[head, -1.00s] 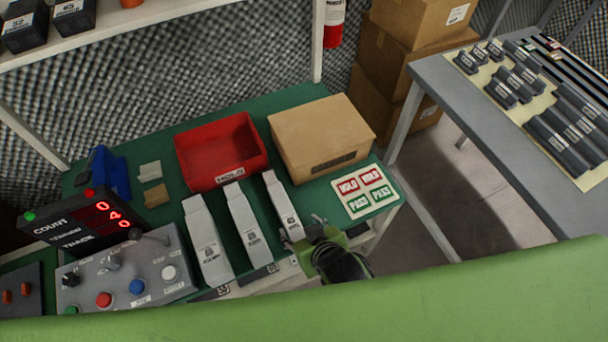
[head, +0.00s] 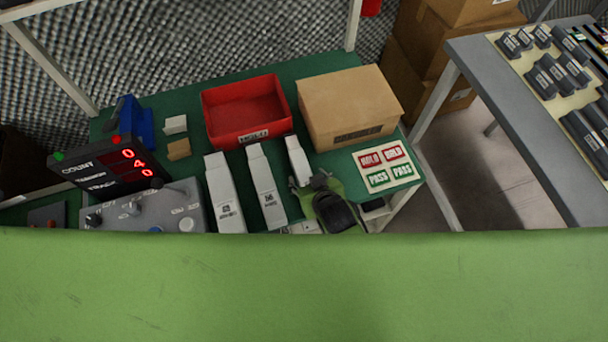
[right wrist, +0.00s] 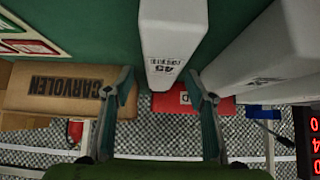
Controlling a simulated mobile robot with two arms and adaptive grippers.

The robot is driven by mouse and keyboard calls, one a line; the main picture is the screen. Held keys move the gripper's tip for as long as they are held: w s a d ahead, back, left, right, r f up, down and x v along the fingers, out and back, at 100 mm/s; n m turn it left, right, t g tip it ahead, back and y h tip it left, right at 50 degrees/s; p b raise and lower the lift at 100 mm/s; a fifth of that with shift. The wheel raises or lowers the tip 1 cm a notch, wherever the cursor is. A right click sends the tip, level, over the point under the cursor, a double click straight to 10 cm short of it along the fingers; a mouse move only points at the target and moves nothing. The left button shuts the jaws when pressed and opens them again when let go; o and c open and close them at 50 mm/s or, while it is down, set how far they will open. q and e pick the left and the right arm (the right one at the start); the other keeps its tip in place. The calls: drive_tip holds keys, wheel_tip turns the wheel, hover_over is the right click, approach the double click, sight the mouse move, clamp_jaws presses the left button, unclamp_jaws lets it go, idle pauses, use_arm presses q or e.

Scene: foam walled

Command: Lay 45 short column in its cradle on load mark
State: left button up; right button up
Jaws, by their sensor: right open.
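The 45 short column (head: 297,158) is the rightmost and shortest of three pale columns lying on the green bench top. Its printed 45 label shows in the right wrist view (right wrist: 172,35). My right gripper (head: 317,183) is at the column's near end. In the right wrist view my right gripper (right wrist: 163,92) is open, with fingers apart on either side of the column's line and nothing clearly clamped. I cannot make out the cradle or the load mark. My left gripper is not in view.
A red HOLD bin (head: 245,112) and a cardboard box (head: 350,105) stand behind the columns. A HOLD/PASS card (head: 387,166) lies to the right. A count display (head: 103,165), control box (head: 150,207) and blue holder (head: 135,122) are left. A grey table (head: 530,110) holds dark blocks.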

sight(304, 175)
drive_tip(key=shift+x, duration=2.05)
drive_tip(key=shift+a+r, duration=0.1)
drive_tip(key=shift+a, duration=0.05)
clamp_jaws()
drive_tip(key=shift+r, duration=0.1)
